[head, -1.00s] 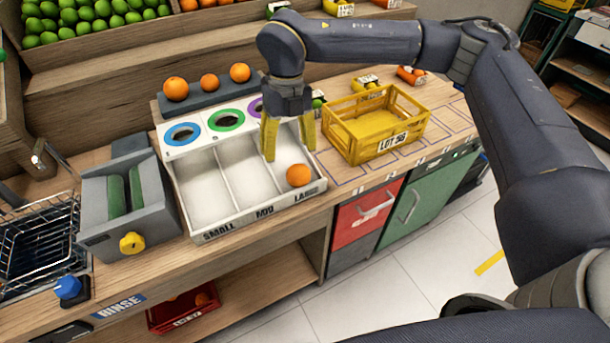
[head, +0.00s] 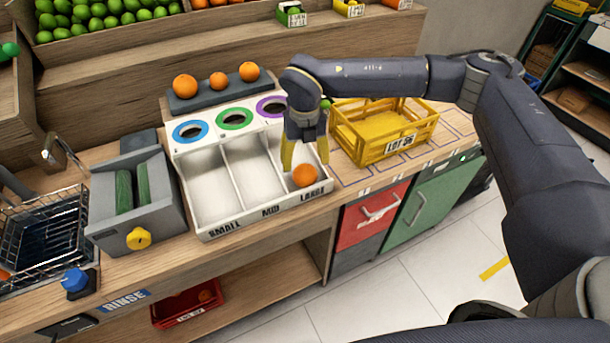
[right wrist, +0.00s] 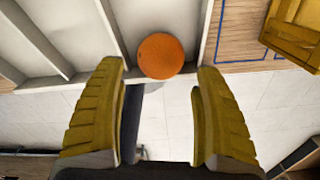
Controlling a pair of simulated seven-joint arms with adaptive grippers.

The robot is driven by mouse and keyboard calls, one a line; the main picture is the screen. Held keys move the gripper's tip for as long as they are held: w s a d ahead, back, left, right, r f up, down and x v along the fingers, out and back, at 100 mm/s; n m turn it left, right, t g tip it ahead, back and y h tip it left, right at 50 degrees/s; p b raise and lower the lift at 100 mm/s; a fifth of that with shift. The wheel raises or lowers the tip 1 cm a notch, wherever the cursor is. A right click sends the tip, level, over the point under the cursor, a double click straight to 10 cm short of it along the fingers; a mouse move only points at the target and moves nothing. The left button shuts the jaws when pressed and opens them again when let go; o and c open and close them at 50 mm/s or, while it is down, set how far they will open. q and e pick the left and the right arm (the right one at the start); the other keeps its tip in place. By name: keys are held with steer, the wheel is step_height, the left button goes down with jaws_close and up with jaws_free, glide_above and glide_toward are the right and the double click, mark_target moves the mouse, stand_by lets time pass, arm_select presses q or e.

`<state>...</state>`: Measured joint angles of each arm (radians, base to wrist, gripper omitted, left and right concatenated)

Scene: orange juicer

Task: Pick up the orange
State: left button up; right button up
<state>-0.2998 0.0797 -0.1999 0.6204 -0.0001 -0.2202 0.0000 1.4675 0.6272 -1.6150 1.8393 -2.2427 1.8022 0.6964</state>
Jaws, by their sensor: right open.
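An orange (head: 305,175) sits in the front of the large compartment of the white sorting tray (head: 222,231). It also shows in the right wrist view (right wrist: 160,56), beyond the fingertips and between their lines. My right gripper (head: 306,166) is open, with yellow fingers pointing down over the large compartment, above and just behind the orange in the head view. Nothing is between the fingers in the right wrist view (right wrist: 160,75). I cannot tell whether a finger touches the orange. My left gripper is not in view.
A yellow crate (head: 372,152) stands right of the tray. Three oranges rest on a grey rack (head: 215,96) behind the tray's coloured rings. A grey juicer-like machine (head: 165,215) stands left. Low dividers flank the orange's compartment; the small and mid compartments look empty.

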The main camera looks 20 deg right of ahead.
mark_target(305, 167)
steer(key=shift+f, duration=3.1)
steer(key=shift+c, duration=0.5)
steer(key=c, duration=1.1)
steer(key=shift+r, duration=0.15)
